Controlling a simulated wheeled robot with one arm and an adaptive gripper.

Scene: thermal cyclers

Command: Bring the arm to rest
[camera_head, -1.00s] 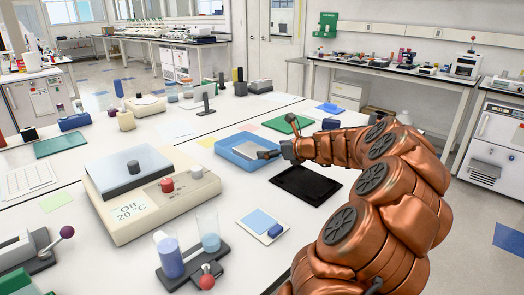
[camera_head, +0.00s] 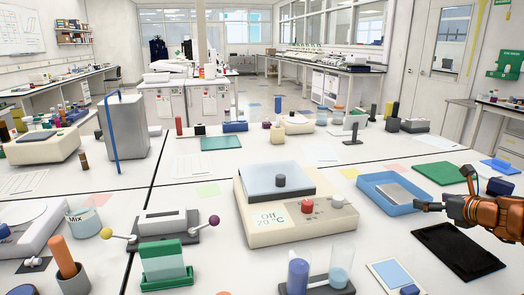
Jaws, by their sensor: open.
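My gripper (camera_head: 452,195) is at the right side of the head view, above the bench (camera_head: 225,235). Its fingers are apart and nothing shows between them. It is beside the right edge of a blue tray (camera_head: 372,193) that has a grey flat piece in it, and above a black tablet-like slab (camera_head: 458,250). Only the end of my copper-coloured arm shows; the rest is out of the frame. A thermal cycler (camera_head: 262,222) with a blue-grey lid, a red knob and the label "Off 20 °C" stands left of the tray.
A rack with two tubes (camera_head: 340,268) stands at the front edge. A clamp with yellow and purple knobs (camera_head: 165,228), a green box (camera_head: 165,262) and a grey block with a blue rod (camera_head: 124,128) stand to the left. The bench behind the cycler has free room.

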